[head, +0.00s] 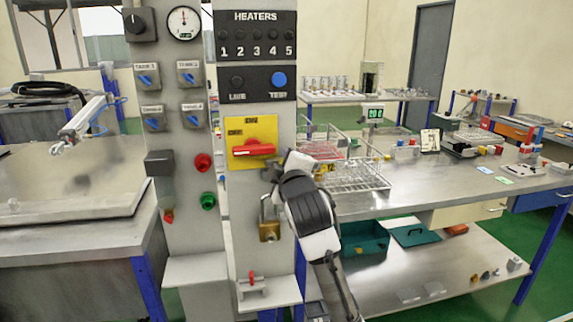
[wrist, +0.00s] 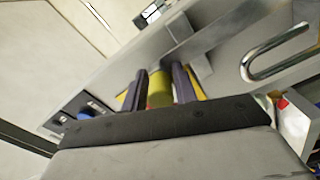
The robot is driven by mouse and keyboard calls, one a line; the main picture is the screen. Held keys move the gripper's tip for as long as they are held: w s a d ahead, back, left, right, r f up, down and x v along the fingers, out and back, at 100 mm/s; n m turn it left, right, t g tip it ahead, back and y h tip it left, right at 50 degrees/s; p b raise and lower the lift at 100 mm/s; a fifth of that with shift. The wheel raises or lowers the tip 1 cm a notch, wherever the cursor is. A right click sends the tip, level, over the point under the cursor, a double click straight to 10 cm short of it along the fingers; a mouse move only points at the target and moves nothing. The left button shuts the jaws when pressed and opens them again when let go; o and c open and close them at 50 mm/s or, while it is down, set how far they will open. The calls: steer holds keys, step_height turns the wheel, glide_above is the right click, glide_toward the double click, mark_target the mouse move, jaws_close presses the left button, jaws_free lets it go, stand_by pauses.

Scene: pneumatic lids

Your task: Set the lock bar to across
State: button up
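A yellow switch plate (head: 235,134) with a red handle (head: 253,149) lying roughly level is on the grey column. My gripper (head: 277,168) is at the plate's lower right, beside the handle, and covers what is there. In the wrist view its two dark fingers (wrist: 160,88) stand apart. An olive-yellow piece (wrist: 159,91) fills the gap between them. I cannot tell if they grip it. A grey bar (wrist: 188,52) shows just beyond the fingers; it may be the lock bar, and how it is set is unclear.
A brass padlock (head: 269,231) hangs just below my gripper. A metal shackle (wrist: 277,53) shows in the wrist view. A small red valve handle (head: 251,277) is lower on the column. A steel bench (head: 430,185) with wire racks (head: 355,177) stands to the right.

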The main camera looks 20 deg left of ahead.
steer(key=shift+o, duration=1.2)
steer(key=shift+a, duration=0.1)
steer(key=shift+s, duration=0.1)
steer(key=shift+s+d, duration=0.3)
steer(key=shift+s, duration=0.05)
steer(key=b+v, duration=0.3)
steer(key=v, duration=0.9)
steer(key=shift+s+d+b, duration=0.25)
steer(key=shift+s+b, duration=0.05)
steer(key=shift+b, duration=0.1)
